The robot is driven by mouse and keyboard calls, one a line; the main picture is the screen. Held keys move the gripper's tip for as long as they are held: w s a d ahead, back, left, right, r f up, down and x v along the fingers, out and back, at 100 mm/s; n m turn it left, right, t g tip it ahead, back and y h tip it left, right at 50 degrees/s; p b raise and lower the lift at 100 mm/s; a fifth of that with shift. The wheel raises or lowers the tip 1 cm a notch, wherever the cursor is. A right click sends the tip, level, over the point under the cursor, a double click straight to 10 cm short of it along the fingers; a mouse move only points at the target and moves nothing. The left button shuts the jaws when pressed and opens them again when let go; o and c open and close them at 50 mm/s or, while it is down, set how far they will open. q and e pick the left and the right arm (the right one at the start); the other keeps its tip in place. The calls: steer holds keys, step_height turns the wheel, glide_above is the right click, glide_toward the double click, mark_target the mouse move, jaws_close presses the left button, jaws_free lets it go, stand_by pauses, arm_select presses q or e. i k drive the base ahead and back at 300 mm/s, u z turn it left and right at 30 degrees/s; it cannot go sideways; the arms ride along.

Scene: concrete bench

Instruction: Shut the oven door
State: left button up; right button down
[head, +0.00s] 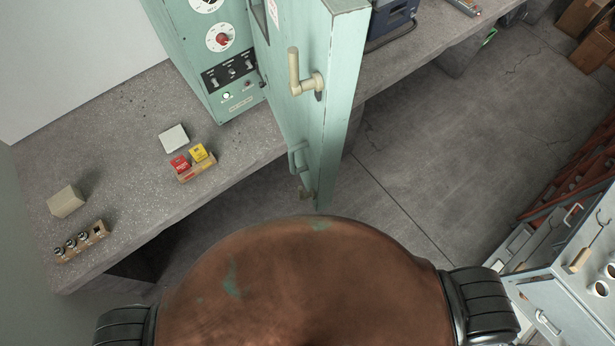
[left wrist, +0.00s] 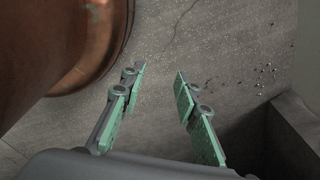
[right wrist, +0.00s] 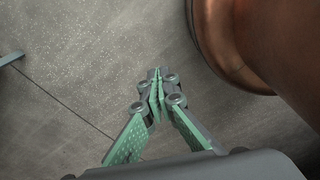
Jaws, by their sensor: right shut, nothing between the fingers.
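The oven is a pale green cabinet (head: 205,50) on the concrete bench, with dials and switches on its front. Its door (head: 341,90) stands wide open, swung out past the bench's front edge toward me. A beige lever handle (head: 294,72) is on the door's face. Neither gripper shows in the head view. In the left wrist view my left gripper (left wrist: 160,82) is open and empty above the floor. In the right wrist view my right gripper (right wrist: 155,78) is shut with its fingertips together and nothing between them. Both are apart from the door.
The bench (head: 110,125) holds a small white block (head: 173,138), a tray of red and yellow boxes (head: 197,172), a beige block (head: 66,201) and a wooden holder (head: 82,241). A blue device (head: 392,20) stands beyond the door. A grey cabinet (head: 570,290) is at right. Floor between is clear.

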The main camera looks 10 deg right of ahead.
mark_target(329, 37)
steer(key=z, duration=1.8)
steer(key=k, duration=0.7)
steer(key=u, duration=1)
